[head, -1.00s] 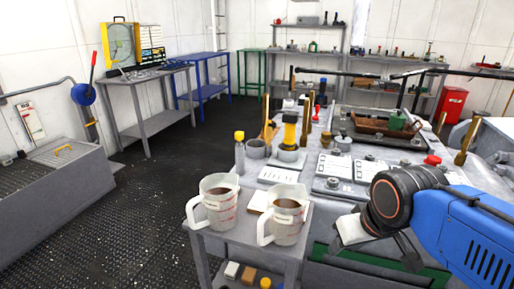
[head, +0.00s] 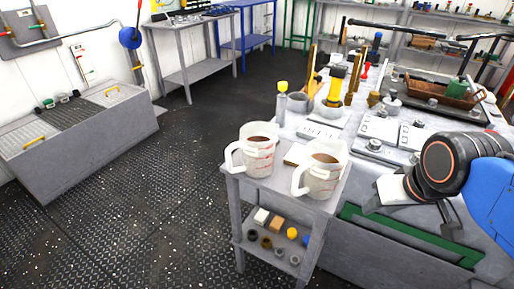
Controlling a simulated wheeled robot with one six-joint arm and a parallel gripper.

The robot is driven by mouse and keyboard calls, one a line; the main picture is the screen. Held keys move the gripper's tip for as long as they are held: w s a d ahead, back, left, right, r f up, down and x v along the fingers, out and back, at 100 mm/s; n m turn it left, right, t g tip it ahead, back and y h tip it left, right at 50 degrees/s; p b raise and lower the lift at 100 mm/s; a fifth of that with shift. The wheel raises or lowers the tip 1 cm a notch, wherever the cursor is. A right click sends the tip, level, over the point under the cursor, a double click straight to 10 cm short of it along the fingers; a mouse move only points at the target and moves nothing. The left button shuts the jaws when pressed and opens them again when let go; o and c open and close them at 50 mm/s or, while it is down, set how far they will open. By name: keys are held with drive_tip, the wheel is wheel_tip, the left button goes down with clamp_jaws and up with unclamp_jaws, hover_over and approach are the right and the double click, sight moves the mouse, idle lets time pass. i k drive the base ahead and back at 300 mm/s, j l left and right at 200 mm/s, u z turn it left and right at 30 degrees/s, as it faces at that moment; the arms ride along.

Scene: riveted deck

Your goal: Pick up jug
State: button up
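Two clear measuring jugs with red markings and brown liquid stand upright on the top of a small grey stand. The left jug (head: 255,153) has its handle to the left. The right jug (head: 321,172) is nearer and also has its handle to the left. My gripper (head: 433,213) is at the right, beyond the right jug in the picture and apart from both jugs. Its dark fingers look spread, with nothing seen between them; my wrist partly hides it.
The grey stand (head: 285,196) has a lower shelf with small blocks and rings. A cluttered workbench (head: 345,135) adjoins behind, with a yellow-capped bottle (head: 282,104). A grey bench box (head: 85,140) stands at left. The dark floor (head: 160,200) between is clear.

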sight(258, 143)
drive_tip(key=k+j+z, duration=0.1)
drive_tip(key=j, duration=0.3)
drive_tip(key=k+j+z, duration=0.15)
drive_tip(key=j, duration=0.25)
drive_tip(key=k+j+z, duration=0.1)
drive_tip(key=k+j, duration=0.2)
drive_tip(key=i+j+z, duration=0.15)
drive_tip(key=j+z, duration=0.15)
drive_tip(key=j, duration=0.7)
drive_tip(key=i+j+z, duration=0.1)
drive_tip(key=j+z, duration=0.2)
drive_tip(key=j, duration=0.7)
drive_tip(key=i+j, duration=0.15)
drive_tip(key=j, duration=0.2)
